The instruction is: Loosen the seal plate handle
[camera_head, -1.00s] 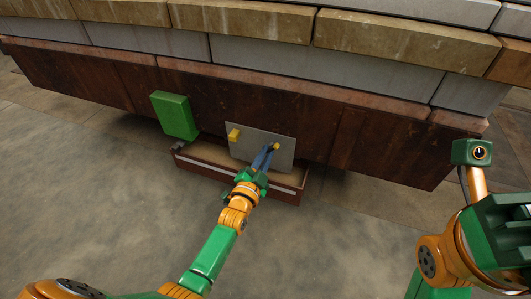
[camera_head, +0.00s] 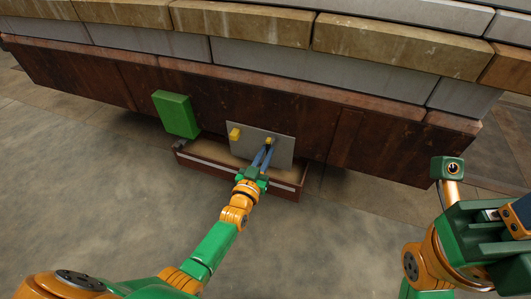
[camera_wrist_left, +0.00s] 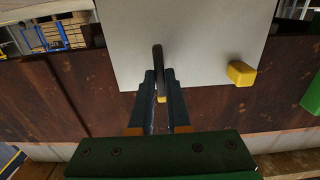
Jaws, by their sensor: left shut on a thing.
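The grey seal plate (camera_head: 250,148) leans against the rusty brown wall, its lower edge at the shallow tray. It fills the top of the left wrist view (camera_wrist_left: 208,35). A yellow handle (camera_head: 268,140) is on its right part in the head view. My left gripper (camera_head: 265,151) reaches it from below and is shut on it. In the left wrist view a dark, narrow part of the handle (camera_wrist_left: 158,58) stands between the fingertips, which hide some of it. A second yellow block (camera_head: 234,134) sits on the plate's left part. My right gripper (camera_head: 505,222) is partly cut off; its fingertips are outside the picture.
A brown tray (camera_head: 285,187) with a pale stripe stands under the plate. A green box (camera_head: 175,115) is left of the plate. The rusty wall (camera_head: 345,140) with stone blocks above bounds the far side. The floor (camera_head: 330,240) between my arms is clear.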

